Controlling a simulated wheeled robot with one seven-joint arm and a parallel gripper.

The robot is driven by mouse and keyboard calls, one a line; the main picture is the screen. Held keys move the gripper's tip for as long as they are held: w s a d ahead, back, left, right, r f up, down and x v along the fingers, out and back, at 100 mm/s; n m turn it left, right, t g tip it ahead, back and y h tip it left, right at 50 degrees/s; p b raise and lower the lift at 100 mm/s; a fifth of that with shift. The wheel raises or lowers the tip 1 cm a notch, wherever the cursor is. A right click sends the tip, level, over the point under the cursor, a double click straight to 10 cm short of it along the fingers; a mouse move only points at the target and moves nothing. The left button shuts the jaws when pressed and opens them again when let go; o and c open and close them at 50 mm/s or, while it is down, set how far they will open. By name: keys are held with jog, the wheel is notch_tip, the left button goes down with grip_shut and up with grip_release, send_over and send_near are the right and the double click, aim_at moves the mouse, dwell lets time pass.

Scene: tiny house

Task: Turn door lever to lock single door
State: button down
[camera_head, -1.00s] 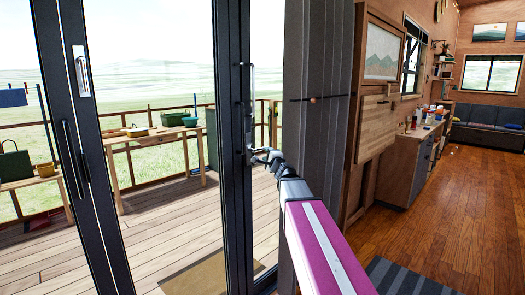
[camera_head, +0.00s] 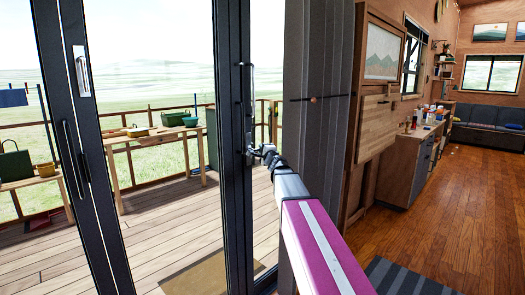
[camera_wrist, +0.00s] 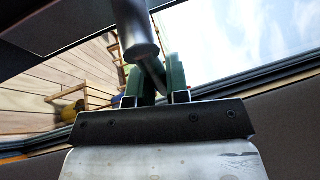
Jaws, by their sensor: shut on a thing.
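The glazed single door has a dark frame (camera_head: 232,200) and stands upright left of centre in the head view. A metal door lever (camera_wrist: 132,30) fills the top middle of the wrist view, with its lower part running down between my green fingers. My gripper (camera_wrist: 157,82) is shut on this lever. In the head view my gripper (camera_head: 254,152) is small and dark against the door's edge, at the end of my purple and grey arm. It hides most of the lever there, so the lever's exact angle is hard to tell.
A vertical pull handle (camera_head: 82,72) is on the dark frame at the left. A counter (camera_head: 405,165) is further right. The wooden floor (camera_head: 440,220) is clear at the right.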

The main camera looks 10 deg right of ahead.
aim_at(249, 164)
jog(key=shift+f+m, duration=0.2)
jog(key=shift+m, duration=0.2)
jog(key=shift+s+a+f+m+g+y, duration=0.25)
jog(key=shift+s+a+f+m+g, duration=0.55)
jog(key=shift+m, duration=1.45)
jog(key=shift+s+a+f+m+g+y, duration=0.3)
jog(key=shift+a+f+m+g, duration=0.55)
jog(key=shift+m+g, duration=1.1)
jog(key=shift+s+a+f+m+g+y, duration=0.15)
jog(key=shift+s+a+f+m+g, duration=0.7)
jog(key=shift+m, duration=1.75)
jog(key=shift+w+d+f, duration=0.1)
jog(key=shift+w, duration=0.1)
jog(key=c, duration=1.1)
grip_release()
jog(key=v, duration=1.1)
jog(key=shift+f, duration=0.1)
